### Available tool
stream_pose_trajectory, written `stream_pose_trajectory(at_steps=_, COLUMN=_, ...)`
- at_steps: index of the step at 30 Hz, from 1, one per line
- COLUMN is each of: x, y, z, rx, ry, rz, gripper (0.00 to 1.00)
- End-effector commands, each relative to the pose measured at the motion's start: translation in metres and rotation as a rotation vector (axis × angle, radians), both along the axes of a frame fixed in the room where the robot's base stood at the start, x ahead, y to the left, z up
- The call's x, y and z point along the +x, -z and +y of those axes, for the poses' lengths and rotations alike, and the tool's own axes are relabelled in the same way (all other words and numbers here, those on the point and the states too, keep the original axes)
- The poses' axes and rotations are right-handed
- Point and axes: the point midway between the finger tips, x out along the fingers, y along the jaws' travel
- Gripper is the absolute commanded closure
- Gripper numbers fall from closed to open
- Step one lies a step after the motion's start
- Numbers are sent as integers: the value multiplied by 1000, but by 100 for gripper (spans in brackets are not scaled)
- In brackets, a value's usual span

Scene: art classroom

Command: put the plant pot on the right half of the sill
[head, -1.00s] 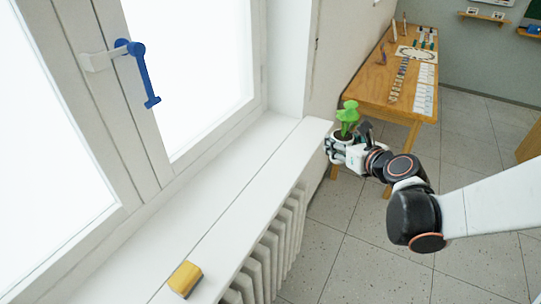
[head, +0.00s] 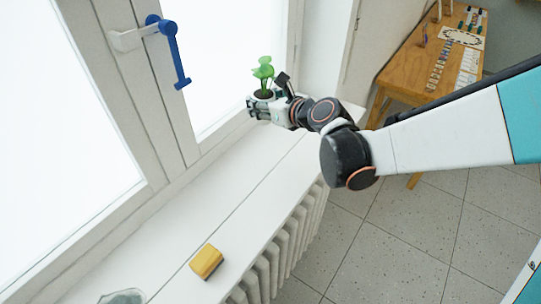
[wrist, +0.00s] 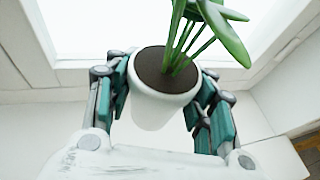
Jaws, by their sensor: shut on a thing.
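A white plant pot with dark soil and a green leafy plant (head: 263,72) is held upright in my gripper (head: 262,104), above the far part of the white sill (head: 235,210). In the wrist view the white pot (wrist: 158,108) sits between the two teal-padded fingers of my gripper (wrist: 165,95), which are shut on it from both sides. The pot appears raised above the sill, near the window; its exact height is hard to tell.
A yellow sponge-like block (head: 206,262) lies on the near part of the sill. A greyish glassy thing (head: 122,297) shows at the bottom edge. The window has a blue handle (head: 170,50). A radiator (head: 275,262) is under the sill, and a wooden table (head: 420,75) stands beyond.

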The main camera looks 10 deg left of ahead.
Motion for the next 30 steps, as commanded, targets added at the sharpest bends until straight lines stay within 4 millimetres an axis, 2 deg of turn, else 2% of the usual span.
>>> stream_pose_trajectory(at_steps=1, x=-10, y=16, z=5, rx=0, ry=-14, rz=0, gripper=100)
stream_pose_trajectory(at_steps=12, x=-7, y=90, z=4, rx=1, ry=-9, rz=0, gripper=100)
stream_pose_trajectory(at_steps=15, x=-7, y=104, z=4, rx=1, ry=-9, rz=-1, gripper=100)
stream_pose_trajectory(at_steps=25, x=-6, y=123, z=3, rx=0, ry=-8, rz=-1, gripper=100)
stream_pose_trajectory(at_steps=30, x=-6, y=146, z=3, rx=0, ry=-7, rz=0, gripper=100)
